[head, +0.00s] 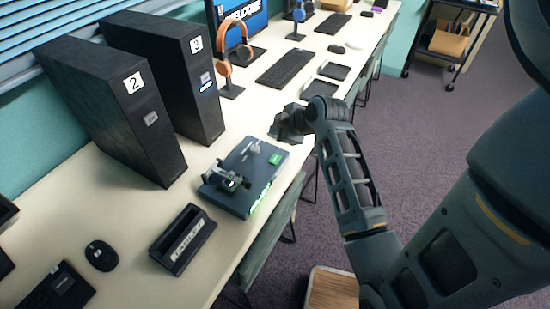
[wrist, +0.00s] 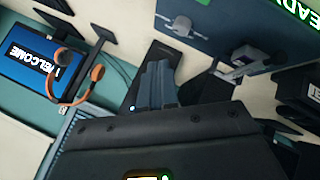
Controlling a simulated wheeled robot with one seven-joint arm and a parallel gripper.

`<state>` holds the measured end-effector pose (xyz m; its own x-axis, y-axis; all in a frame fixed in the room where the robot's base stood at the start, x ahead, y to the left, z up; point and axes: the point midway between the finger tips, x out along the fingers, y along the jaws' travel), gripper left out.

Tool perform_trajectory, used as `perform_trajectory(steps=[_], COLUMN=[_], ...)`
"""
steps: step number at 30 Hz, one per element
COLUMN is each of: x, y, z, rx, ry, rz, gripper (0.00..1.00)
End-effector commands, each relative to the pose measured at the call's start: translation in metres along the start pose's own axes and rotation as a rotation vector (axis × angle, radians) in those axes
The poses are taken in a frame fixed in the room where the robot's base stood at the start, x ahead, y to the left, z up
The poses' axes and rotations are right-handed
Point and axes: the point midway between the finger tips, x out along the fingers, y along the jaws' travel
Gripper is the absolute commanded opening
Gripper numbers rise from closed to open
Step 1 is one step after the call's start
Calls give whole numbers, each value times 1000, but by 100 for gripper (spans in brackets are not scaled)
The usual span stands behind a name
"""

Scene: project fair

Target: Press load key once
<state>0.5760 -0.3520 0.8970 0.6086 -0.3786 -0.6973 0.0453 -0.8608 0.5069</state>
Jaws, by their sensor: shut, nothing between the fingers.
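A flat dark blue-grey device (head: 256,168) lies on the long cream table; its front side glows green. On its top are a small green display (head: 275,159), a pale grey raised piece (head: 253,147) and a bracket-like mechanism (head: 228,176) with a green light. I cannot tell which part is the load key. In the wrist view the device (wrist: 225,22) fills the upper right, with green "READY" lettering (wrist: 305,10). My gripper (head: 280,127) is in the air at the device's far right side, apart from it. Its fingers (wrist: 160,85) are together and empty.
Two black towers, marked 2 (head: 120,110) and 3 (head: 175,75), stand behind the device. A black tray (head: 183,240) and a mouse (head: 101,255) lie to its left. Orange headphones (head: 232,60) on a stand and a keyboard (head: 285,68) are farther along.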

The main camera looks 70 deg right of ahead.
Motion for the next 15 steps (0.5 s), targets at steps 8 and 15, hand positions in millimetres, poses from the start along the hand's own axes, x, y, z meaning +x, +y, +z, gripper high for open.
perform_trajectory(steps=[8, 15], x=[3, 18], y=[-3, -14], z=[2, 14], rx=[1, 1], ry=[0, -1], rz=[1, 1], gripper=[0, 0])
